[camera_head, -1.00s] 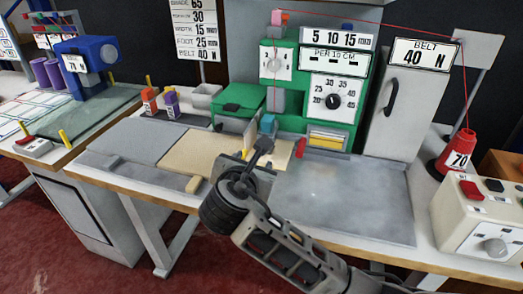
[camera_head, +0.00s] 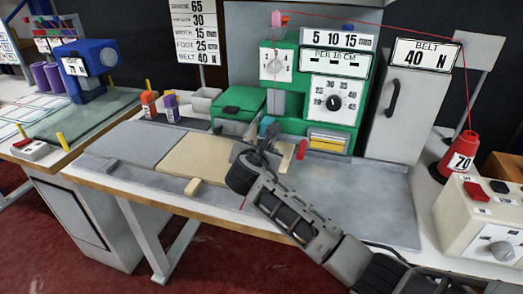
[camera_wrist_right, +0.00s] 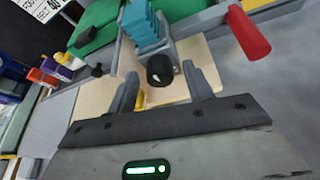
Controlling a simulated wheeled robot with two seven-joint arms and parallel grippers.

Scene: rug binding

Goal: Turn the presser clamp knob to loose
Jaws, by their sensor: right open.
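A dark round knob with a small white mark (camera_wrist_right: 160,70), apparently the presser clamp knob, sits on a grey clamp below a teal stepped block (camera_wrist_right: 148,32) in the right wrist view. My right gripper (camera_wrist_right: 161,78) is open, with one finger on each side of the knob; I cannot tell whether either touches it. In the head view, my right gripper (camera_head: 266,139) is at the front of the green machine (camera_head: 318,90), and it hides the knob. The teal block shows there only in part (camera_head: 267,123). My left gripper is not in view.
A red lever (camera_wrist_right: 249,32) sticks out right of the knob. A beige plate (camera_head: 195,160) lies under the clamp, with a grey work surface (camera_head: 370,200) clear to its right. A red thread cone (camera_head: 463,150) and a control box (camera_head: 485,225) stand farther right.

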